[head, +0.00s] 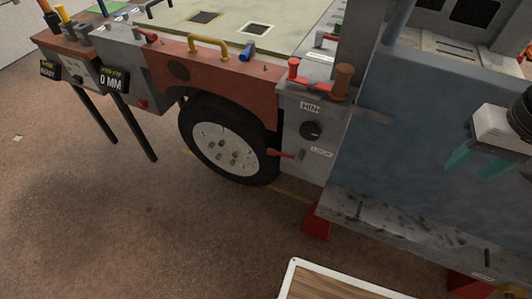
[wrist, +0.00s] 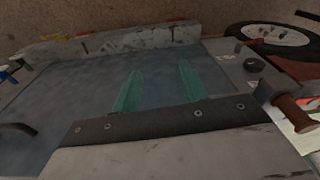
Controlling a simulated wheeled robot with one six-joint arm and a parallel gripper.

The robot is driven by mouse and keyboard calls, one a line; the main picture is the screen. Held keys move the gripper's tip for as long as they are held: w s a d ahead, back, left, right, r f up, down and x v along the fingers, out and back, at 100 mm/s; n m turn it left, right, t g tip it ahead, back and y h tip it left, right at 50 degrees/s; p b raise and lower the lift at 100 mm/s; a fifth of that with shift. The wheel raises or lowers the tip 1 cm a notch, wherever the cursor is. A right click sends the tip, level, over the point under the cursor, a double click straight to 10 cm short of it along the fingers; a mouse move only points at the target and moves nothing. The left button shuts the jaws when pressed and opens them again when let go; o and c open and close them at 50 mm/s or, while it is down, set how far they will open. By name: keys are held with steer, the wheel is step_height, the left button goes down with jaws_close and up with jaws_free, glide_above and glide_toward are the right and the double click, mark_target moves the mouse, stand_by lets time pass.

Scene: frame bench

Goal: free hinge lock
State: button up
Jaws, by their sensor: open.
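A grey hinge panel (head: 297,118) with a label starting "HIN" stands right of the wheel in the head view. It carries a black round knob (head: 311,130). Below is a red lever (head: 283,153), pointing left, beside a small label that seems to read "LOCK" (head: 321,152). My gripper (head: 470,166) is at the right edge, well right of the panel, with its teal fingers apart and nothing between them. In the wrist view my gripper (wrist: 158,72) is open over a blue-grey panel.
A large blue-grey panel (head: 400,130) lies between the hinge panel and my gripper. A brown-topped handle (head: 343,80) and a red handle (head: 294,70) stick up above the hinge panel. The wheel (head: 228,148) is left. The floor in front is mostly free; a wood-topped board (head: 330,285) is at the bottom.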

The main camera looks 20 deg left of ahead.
steer(key=w+a+f, duration=0.5)
steer(key=f, duration=0.1)
steer(key=m+t+y, duration=0.8)
steer(key=t+y, duration=0.3)
steer(key=t, duration=0.1)
glide_toward(272, 153)
steer(key=w+a+f, duration=0.1)
steer(key=w+a, duration=0.1)
steer(key=w, duration=0.1)
steer(key=x, duration=0.7)
steer(key=shift+w, duration=0.1)
jaws_close()
